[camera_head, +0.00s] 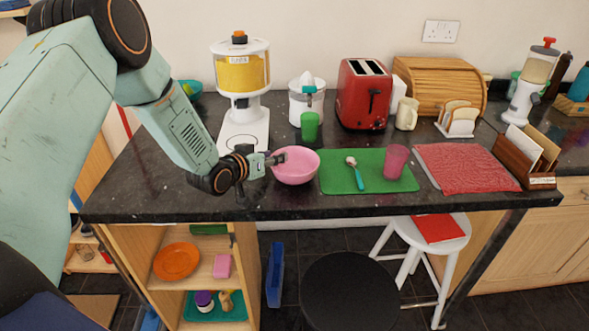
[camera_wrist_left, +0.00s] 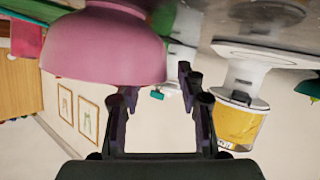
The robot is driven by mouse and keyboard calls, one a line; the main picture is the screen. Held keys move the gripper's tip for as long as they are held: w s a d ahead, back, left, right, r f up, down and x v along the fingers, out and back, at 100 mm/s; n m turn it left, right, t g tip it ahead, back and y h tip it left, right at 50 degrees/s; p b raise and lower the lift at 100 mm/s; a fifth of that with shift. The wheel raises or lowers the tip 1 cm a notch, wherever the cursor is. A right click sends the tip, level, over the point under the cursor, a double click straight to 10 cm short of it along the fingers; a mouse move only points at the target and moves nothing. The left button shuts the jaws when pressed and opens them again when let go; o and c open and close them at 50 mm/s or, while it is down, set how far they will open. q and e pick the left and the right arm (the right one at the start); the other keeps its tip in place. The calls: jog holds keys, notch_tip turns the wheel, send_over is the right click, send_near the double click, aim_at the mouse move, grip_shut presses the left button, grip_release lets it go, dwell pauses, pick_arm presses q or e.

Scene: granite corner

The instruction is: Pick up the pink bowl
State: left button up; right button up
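The pink bowl (camera_head: 297,167) stands upright on the dark granite counter, just left of the green mat. My left gripper (camera_head: 276,158) is at the bowl's left rim. In the left wrist view, which is upside down, the bowl (camera_wrist_left: 100,48) fills the upper left. There my left gripper (camera_wrist_left: 158,82) is open, with a clear gap between its fingers. The bowl's near rim reaches into this gap. The tip of one finger is hidden behind the bowl's wall, and the other finger is outside it. My right gripper is not in view.
Right of the bowl lie a green mat (camera_head: 340,184) with a spoon (camera_head: 355,172) and a pink cup (camera_head: 395,161). A green cup (camera_head: 310,126), a juicer (camera_head: 307,99) and a yellow-filled dispenser (camera_head: 241,75) stand behind. The counter's front edge (camera_head: 300,212) is close.

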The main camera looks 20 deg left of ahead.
pick_arm(q)
jog(key=shift+w+a+f, duration=0.15)
jog(key=shift+w+f, duration=0.05)
jog(key=c, duration=0.4)
jog(key=shift+s+r, duration=0.15)
grip_shut()
